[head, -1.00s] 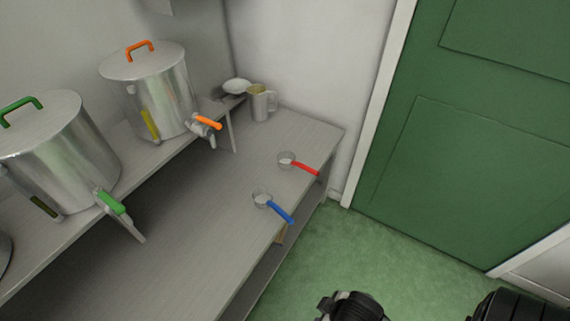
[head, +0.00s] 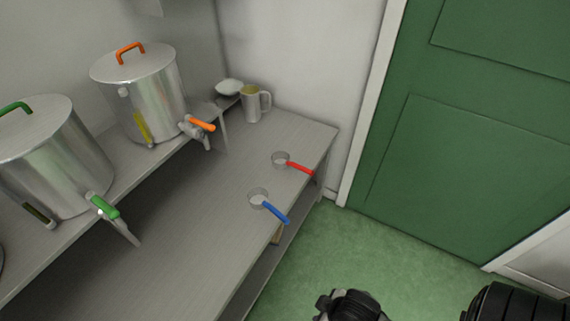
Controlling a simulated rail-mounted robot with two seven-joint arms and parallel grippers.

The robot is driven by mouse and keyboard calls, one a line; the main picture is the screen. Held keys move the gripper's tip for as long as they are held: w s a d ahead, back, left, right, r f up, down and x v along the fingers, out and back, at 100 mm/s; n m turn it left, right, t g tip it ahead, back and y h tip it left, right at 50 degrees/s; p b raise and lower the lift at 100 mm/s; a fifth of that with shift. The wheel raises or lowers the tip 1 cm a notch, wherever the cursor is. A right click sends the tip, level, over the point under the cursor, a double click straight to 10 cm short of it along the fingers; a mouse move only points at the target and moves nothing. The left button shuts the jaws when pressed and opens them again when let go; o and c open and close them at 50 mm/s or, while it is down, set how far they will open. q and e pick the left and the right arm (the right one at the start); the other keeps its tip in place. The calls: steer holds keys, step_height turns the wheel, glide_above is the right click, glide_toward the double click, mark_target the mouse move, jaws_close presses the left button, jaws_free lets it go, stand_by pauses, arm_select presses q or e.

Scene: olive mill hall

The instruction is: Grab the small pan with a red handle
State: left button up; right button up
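A small pan with a red handle (head: 299,168) sits on the grey table near its far right end. Its round metal bowl (head: 281,160) points left and its handle reaches right, toward the table's edge. A similar small pan with a blue handle (head: 274,212) sits nearer on the same table, its handle reaching the front edge. Dark parts of my arm show at the bottom of the view, below the table over the floor. No gripper fingers can be made out, and nothing touches either pan.
Two large steel drums with taps, one green-handled (head: 55,155) and one orange-handled (head: 142,95), stand on a raised shelf at left. A metal jug (head: 251,104) and a white bowl (head: 229,87) are at the back. Green floor (head: 350,245) is clear before the green door (head: 470,130).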

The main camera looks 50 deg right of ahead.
arm_select(q)
steer(key=c, duration=0.8)
steer(key=shift+c, duration=0.2)
